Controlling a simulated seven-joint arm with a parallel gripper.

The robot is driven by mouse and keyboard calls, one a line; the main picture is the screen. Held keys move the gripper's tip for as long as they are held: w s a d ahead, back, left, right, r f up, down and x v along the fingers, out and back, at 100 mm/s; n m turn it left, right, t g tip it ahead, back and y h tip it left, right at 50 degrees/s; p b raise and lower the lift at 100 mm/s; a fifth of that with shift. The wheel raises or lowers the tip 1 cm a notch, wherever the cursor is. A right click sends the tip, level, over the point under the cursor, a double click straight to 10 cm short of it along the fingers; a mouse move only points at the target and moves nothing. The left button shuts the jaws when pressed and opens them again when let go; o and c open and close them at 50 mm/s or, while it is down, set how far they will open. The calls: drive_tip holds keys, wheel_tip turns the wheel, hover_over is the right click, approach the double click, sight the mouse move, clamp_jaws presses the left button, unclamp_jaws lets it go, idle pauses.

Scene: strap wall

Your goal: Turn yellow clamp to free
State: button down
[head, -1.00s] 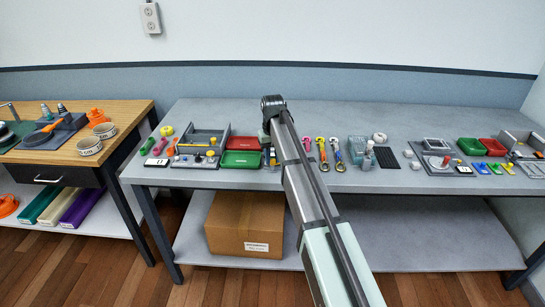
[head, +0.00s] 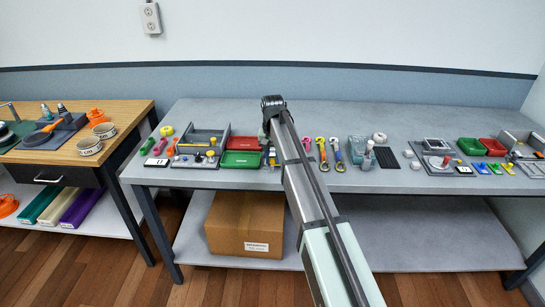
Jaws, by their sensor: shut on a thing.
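My arm rises across the middle of the head view and bends down over the grey bench. My gripper (head: 266,141) is low over the bench, just right of the green tray, and mostly hidden by the arm. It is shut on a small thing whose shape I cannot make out. I cannot pick out the yellow clamp for certain. Small dark and coloured parts show beside the arm below the gripper.
A red tray (head: 244,142) and a green tray (head: 241,160) lie left of the gripper. Several coloured wrenches (head: 322,153) lie close on the right. A grey fixture with knobs (head: 198,160) stands farther left. The bench (head: 340,118) is clear behind.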

sight(272, 159)
drive_tip(key=c, duration=0.9)
unclamp_jaws()
wheel_tip(272, 159, up, 14)
drive_tip(key=shift+f, duration=0.1)
